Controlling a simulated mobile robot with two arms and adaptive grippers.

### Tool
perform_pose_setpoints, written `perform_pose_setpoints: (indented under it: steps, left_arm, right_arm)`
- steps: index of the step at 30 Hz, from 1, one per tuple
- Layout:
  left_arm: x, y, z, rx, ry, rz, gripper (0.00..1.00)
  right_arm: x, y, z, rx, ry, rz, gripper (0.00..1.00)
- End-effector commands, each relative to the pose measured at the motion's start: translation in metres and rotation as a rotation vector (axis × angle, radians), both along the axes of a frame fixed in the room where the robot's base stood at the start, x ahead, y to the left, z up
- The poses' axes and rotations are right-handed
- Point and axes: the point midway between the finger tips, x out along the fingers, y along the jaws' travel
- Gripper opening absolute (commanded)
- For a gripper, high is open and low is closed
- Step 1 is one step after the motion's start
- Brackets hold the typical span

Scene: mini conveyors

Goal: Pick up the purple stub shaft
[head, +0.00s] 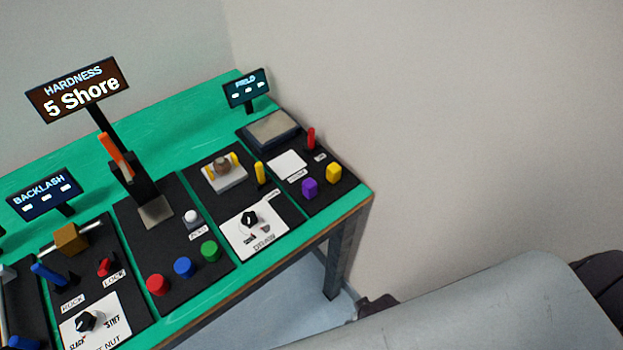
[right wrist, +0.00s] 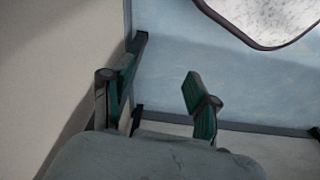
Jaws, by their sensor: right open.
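The purple stub shaft (head: 310,187) is a short, faceted purple piece standing upright on the dark panel at the right end of the green bench. A yellow block (head: 333,172) stands just to its right, with a small gap. My right gripper (right wrist: 160,85) shows only in the right wrist view. Its two green-padded fingers are apart, with nothing between them. The purple piece does not show in that view. My left gripper is in neither view.
The green bench (head: 180,154) carries several dark panels with knobs and buttons. A red peg (head: 311,138) and a white plate (head: 287,164) are near the purple piece. A small FIELD display (head: 246,90) stands behind. A bare wall rises to the right.

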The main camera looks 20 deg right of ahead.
Motion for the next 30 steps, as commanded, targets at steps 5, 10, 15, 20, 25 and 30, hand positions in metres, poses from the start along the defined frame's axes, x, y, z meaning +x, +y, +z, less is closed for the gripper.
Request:
perform_pose_setpoints:
  steps: [5,10,15,20,25,30]
  left_arm:
    - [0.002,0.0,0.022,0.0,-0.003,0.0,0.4]
    - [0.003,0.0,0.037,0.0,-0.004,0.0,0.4]
    - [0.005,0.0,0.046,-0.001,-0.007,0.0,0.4]
    - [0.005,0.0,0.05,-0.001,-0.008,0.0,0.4]
    - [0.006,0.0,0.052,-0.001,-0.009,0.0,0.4]
    - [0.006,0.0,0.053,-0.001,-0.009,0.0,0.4]
  right_arm:
    - [0.027,0.005,0.099,-0.019,-0.046,0.042,0.59]
    - [0.041,0.008,0.18,-0.114,-0.091,0.2,0.59]
    - [0.059,0.012,0.234,-0.347,-0.127,0.54,0.59]
    - [0.079,0.02,0.257,-0.605,-0.124,0.882,0.59]
    - [0.11,0.042,0.282,-0.995,-0.065,1.336,0.59]
    - [0.138,0.077,0.309,-1.454,0.083,1.758,0.59]
